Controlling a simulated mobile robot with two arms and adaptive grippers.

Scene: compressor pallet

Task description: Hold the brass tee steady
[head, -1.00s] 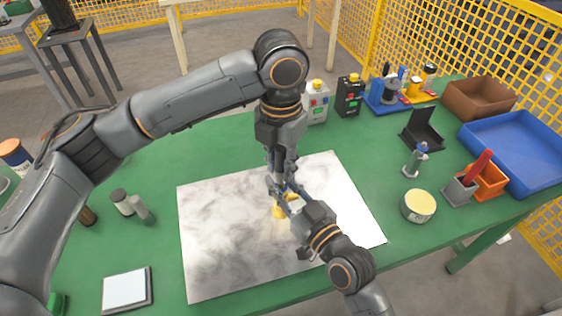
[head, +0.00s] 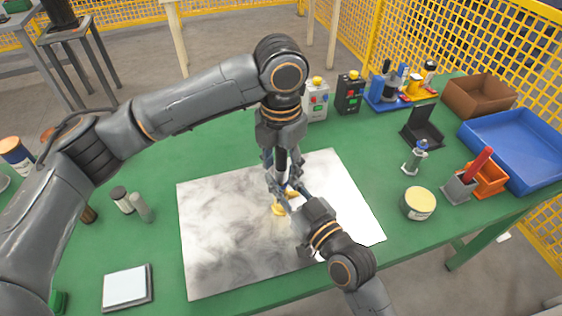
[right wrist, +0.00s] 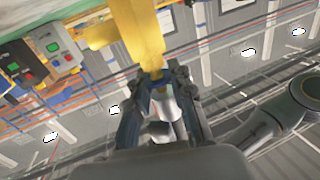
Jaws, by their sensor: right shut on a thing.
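The brass tee (head: 279,209) is a yellow fitting above the white marbled sheet, partly hidden by my right gripper. In the right wrist view it is a large yellow shape (right wrist: 142,38) running up from between the fingertips. My right gripper (head: 290,194) comes in from the lower right and is shut on the tee. It also shows in the right wrist view (right wrist: 157,80). My left gripper (head: 282,168) points down just above the tee. Its fingers look spread, with a dark and pale upright part between them; I cannot tell whether they touch it.
The white sheet (head: 215,255) lies on the green table. A yellow-lidded tin (head: 418,204), an orange bin (head: 490,180) and a blue tray (head: 520,145) stand at right. Two button boxes (head: 316,100) (head: 349,94) stand behind. A pale square pad (head: 127,289) lies front left.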

